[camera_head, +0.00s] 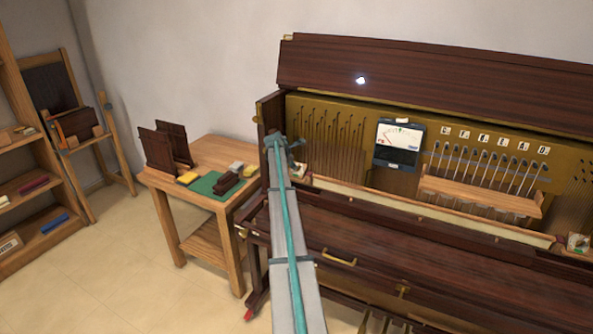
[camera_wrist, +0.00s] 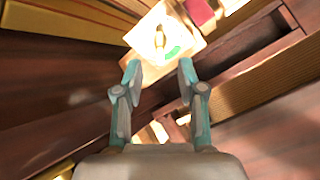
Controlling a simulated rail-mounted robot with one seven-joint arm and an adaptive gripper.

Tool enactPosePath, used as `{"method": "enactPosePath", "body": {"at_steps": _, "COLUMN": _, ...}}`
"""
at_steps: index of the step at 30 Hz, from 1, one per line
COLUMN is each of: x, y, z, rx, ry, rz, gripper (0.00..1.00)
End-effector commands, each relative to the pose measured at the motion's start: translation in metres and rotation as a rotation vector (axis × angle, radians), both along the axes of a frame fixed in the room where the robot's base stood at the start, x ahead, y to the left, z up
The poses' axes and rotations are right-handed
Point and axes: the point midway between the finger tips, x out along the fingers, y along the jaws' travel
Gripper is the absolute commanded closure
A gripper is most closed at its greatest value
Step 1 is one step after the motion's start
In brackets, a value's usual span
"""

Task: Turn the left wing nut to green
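The left wing nut (camera_wrist: 159,38) is a small brass-coloured piece on a pale square plate (camera_wrist: 144,46) with a green mark (camera_wrist: 173,52). It lies just beyond my fingertips in the wrist view. In the head view, the left plate (camera_head: 303,169) shows partly beside my arm at the piano's left end; its nut is too small to make out. My gripper (camera_wrist: 159,74) is open and empty, its two fingers apart. In the head view, my gripper (camera_head: 285,146) is by the piano's left side, small and partly hidden by my arm. Contact with the nut is not visible.
The open piano (camera_head: 400,222) has a dark meter (camera_head: 399,146) and a wooden rail (camera_head: 480,194) inside. A similar plate (camera_head: 577,243) is at its right end. A wooden side table (camera_head: 212,155) stands left. Dark wood closely flanks my gripper.

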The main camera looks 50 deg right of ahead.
Motion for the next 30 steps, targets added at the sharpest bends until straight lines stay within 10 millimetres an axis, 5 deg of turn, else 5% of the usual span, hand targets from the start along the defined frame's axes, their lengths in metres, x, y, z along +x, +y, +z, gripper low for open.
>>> {"method": "enactPosePath", "body": {"at_steps": 30, "x": 0.003, "y": -0.015, "z": -0.019, "rx": 0.001, "ry": 0.001, "rz": 0.000, "gripper": 0.60}}
